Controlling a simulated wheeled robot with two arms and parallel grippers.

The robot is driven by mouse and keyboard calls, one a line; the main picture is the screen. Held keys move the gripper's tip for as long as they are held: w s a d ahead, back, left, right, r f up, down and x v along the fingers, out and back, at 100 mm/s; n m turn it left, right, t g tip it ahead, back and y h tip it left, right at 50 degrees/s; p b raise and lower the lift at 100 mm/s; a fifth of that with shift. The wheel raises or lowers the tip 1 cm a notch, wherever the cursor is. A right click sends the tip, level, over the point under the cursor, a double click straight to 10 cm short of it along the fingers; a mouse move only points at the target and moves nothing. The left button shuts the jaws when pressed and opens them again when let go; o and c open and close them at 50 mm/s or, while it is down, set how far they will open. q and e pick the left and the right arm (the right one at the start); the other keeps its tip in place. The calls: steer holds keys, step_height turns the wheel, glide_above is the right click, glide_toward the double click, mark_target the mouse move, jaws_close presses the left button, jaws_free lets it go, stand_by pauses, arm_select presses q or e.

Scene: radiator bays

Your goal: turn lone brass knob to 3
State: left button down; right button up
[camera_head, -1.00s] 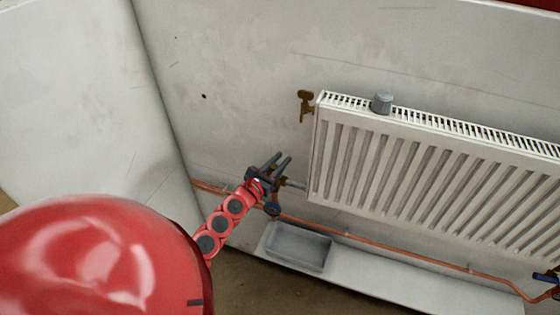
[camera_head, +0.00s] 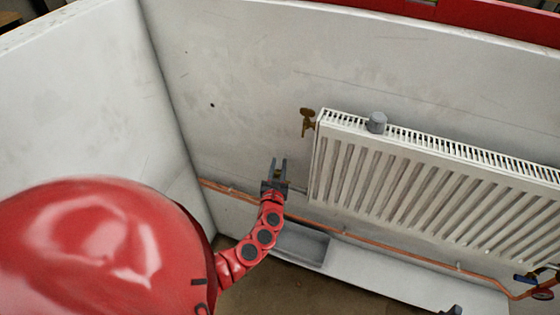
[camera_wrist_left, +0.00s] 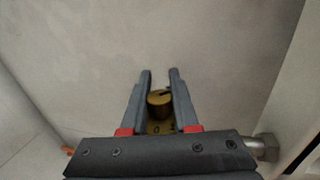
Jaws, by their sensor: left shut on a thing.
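The brass knob (camera_wrist_left: 159,98) shows in the left wrist view, round, with a dark mark on its upper right. Below it is a brass plate (camera_wrist_left: 158,128) with a "0" and another number partly cut off by my finger. My left gripper (camera_wrist_left: 159,78) has a finger on each side of the knob and is shut on it. In the head view my left gripper (camera_head: 278,162) is at the wall, left of the radiator's lower corner; the knob is mostly hidden there. A small dark grey part at the bottom edge may be my right gripper (camera_head: 451,310).
A copper pipe (camera_head: 400,246) runs below. A grey tray (camera_head: 303,244) is under the arm.

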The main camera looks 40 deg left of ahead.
arm_select(q)
steer(key=shift+n+y, duration=0.3)
steer(key=shift+y, duration=0.1)
steer(key=shift+a, duration=0.1)
steer(key=c, duration=0.7)
jaws_free()
steer(key=shift+s, duration=0.15)
steer(key=shift+d+r+b+v, duration=0.1)
steer(key=shift+b+v, duration=0.85)
steer(key=shift+v, duration=3.35)
steer(key=shift+d+r+b+v, duration=0.1)
steer(key=shift+b+v, duration=0.85)
steer(key=shift+v, duration=3.4)
